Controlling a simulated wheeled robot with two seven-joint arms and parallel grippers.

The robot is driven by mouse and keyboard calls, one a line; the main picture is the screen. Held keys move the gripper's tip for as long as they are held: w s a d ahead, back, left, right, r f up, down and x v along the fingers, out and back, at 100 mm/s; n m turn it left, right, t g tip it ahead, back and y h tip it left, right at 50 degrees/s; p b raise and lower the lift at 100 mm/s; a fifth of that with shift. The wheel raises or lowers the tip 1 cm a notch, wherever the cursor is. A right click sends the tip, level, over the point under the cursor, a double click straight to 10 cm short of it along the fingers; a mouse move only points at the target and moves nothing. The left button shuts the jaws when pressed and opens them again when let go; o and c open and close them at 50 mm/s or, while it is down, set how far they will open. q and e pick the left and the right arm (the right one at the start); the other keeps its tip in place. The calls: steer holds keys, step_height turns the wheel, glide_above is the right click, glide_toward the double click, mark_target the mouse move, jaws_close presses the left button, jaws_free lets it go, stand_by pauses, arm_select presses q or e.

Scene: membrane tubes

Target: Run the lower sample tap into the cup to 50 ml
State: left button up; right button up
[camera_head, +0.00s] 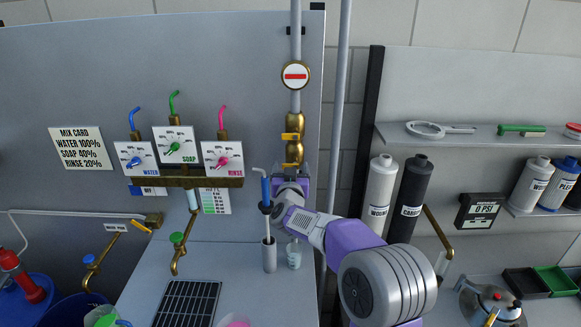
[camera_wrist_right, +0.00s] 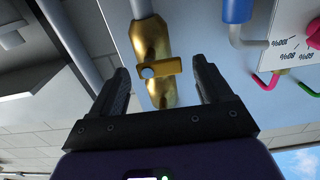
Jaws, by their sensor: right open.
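A grey pipe carries a brass fitting (camera_head: 294,127) with two brass levers, one above the other. The lower lever (camera_head: 292,165) is just above my right gripper (camera_head: 291,178). In the right wrist view a brass lever (camera_wrist_right: 160,68) shows between the open, empty fingers of my right gripper (camera_wrist_right: 160,66), with no contact visible. Part of the fitting is hidden behind the gripper there, and its lower end is behind my right arm in the head view. A small clear cup (camera_head: 293,257) stands on the counter below; its fill level is too small to read. My left gripper is out of view.
A blue-handled tool (camera_head: 265,190) stands in a grey holder (camera_head: 269,255) close left of my right wrist. Mixing taps and cards (camera_head: 175,145) are further left. White and black tubes (camera_head: 409,200) stand right of the arm. A drain grate (camera_head: 187,303) lies in the counter.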

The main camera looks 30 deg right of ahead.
steer(key=v, duration=0.5)
steer(key=shift+s, duration=0.1)
stand_by(0.3)
